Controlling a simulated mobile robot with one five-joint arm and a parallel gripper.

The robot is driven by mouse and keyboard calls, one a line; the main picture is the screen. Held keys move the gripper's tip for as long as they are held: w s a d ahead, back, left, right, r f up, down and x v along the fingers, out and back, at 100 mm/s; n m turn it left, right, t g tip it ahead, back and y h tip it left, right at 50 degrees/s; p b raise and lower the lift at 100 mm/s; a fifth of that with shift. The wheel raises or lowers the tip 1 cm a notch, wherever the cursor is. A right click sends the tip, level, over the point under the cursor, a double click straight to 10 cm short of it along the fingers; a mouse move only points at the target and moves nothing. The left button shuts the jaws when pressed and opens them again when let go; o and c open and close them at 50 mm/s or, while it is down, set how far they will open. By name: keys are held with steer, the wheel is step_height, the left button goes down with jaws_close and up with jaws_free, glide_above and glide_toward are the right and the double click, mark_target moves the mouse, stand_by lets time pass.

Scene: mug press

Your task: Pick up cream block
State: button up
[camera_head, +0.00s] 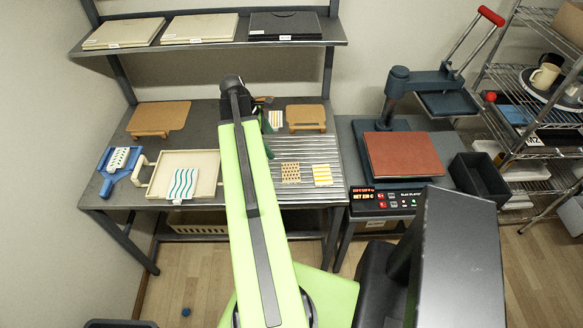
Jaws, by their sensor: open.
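No single piece stands out as the cream block, and I cannot tell which one is meant. Cream-based patterned pieces include a dotted one (290,172) and a yellow-striped one (322,175) on the ribbed metal surface. A white piece with teal waves (182,184) lies on the cream tray (206,160). A green-patterned piece (119,159) lies in the blue tray (107,184). Another striped piece (275,118) stands near the back. My gripper (263,101) is mostly hidden behind my green arm, over the back of the table. It is open, and nothing shows in it.
Tan boards (158,118) lie at the table's back. A shelf (215,42) with flat cream and black boxes hangs above. The press (404,153) stands to the right, beside a black bin (480,179) and a wire rack (530,100) of mugs.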

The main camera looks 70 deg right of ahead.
steer(key=b, duration=1.2)
glide_above(291, 171)
steer(key=w+a, duration=0.1)
steer(key=w, duration=0.2)
steer(key=f, duration=1.1)
steer(key=shift+s+f, duration=0.25)
steer(key=shift+f, duration=0.05)
steer(key=shift+r, duration=0.1)
steer(key=b+x, duration=0.4)
steer(key=x, duration=0.1)
steer(key=shift+a+f+b, duration=0.2)
steer(key=shift+f+b, duration=0.1)
steer(key=shift+b, duration=0.05)
steer(key=shift+r, duration=0.2)
steer(key=c, duration=1.1)
steer(key=shift+c, duration=0.2)
